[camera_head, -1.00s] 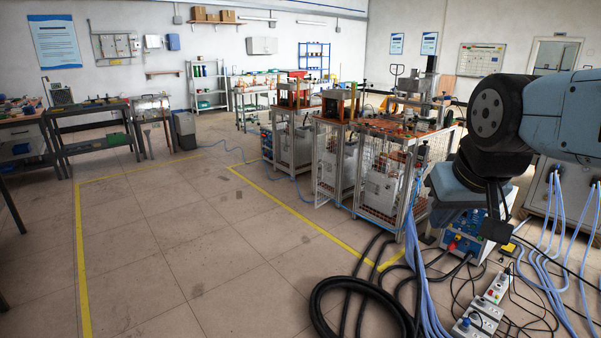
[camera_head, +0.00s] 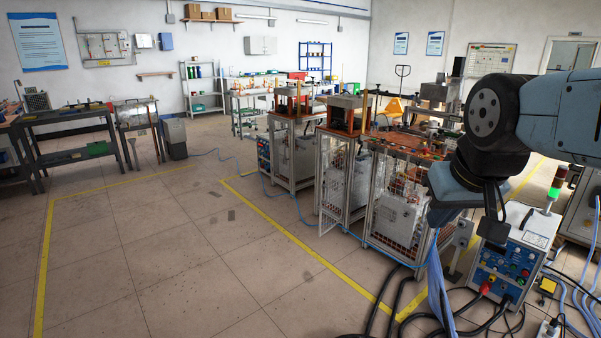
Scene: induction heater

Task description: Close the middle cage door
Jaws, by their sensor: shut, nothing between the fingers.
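The cage (camera_head: 400,205) is a metal frame with wire mesh sides under an orange-brown top, right of centre. White box-like equipment shows behind the mesh. My gripper (camera_head: 447,190) hangs from my arm at the right, in front of the cage's right end in the picture. It is shut and empty, and its fingertips are hard to make out. It is apart from the door, well to its right.
A blue control box (camera_head: 506,262) with a signal light (camera_head: 555,188) stands right of the cage. Black and blue cables (camera_head: 440,300) lie on the floor there. A yellow floor line (camera_head: 300,236) runs before the cage. The floor at left is clear.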

